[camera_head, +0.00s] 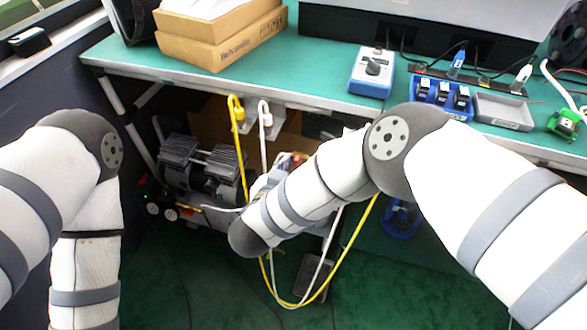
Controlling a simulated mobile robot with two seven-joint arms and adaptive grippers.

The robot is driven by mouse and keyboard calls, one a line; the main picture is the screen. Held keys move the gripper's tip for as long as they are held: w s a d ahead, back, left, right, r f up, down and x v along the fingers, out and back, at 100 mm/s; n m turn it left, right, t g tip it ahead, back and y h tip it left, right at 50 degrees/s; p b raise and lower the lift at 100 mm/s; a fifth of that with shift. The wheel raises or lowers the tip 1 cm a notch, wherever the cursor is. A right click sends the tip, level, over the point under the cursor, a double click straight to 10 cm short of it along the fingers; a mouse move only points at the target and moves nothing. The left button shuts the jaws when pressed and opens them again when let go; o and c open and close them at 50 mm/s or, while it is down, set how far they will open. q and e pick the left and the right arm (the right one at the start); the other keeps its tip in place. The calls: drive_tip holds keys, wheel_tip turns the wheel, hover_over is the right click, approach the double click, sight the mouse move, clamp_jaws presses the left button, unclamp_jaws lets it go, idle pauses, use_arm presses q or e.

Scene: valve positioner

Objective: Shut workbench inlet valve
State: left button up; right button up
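The green-topped workbench (300,78) spans the upper part of the head view. White fittings (276,123) hang under its front edge, where a yellow hose (237,110) and a white hose (264,112) loop over and run down. I cannot pick out the inlet valve or its handle with certainty. My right arm reaches in from the right, its forearm crossing in front of the space under the bench. My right gripper (290,165) is mostly hidden behind that forearm, near small reddish parts; its fingers are not clear. My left arm points down at the left, its gripper outside the picture.
A compressor (203,170) stands under the bench at the left. On the bench are cardboard boxes (220,35), a blue box with a knob (372,72), a blue bin (442,98) and a grey tray (503,111). The hoses sag in a loop below my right forearm.

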drive_tip(key=v, duration=1.2)
drive_tip(key=s+d+f+n+g+y+p, duration=0.2)
drive_tip(key=s+d+f+n+g+y, duration=0.3)
drive_tip(key=s+d+f, duration=0.6)
use_arm(q)
drive_tip(key=shift+t, duration=0.7)
drive_tip(key=w+r+p, duration=0.1)
drive_tip(key=w+r, duration=0.2)
drive_tip(key=shift+w+r, duration=0.3)
drive_tip(key=shift+r, duration=0.05)
use_arm(e)
drive_tip(key=s+d+m+g, duration=0.1)
drive_tip(key=s+d+g, duration=0.4)
drive_tip(key=s, duration=0.6)
drive_tip(key=s+d+m+g, duration=0.1)
drive_tip(key=s+d+g, duration=0.4)
drive_tip(key=s+d, duration=0.5)
drive_tip(key=shift+s+r+h, duration=0.25)
drive_tip(key=shift+s+h, duration=0.15)
drive_tip(key=shift+s, duration=0.8)
use_arm(q)
drive_tip(key=shift+w, duration=0.1)
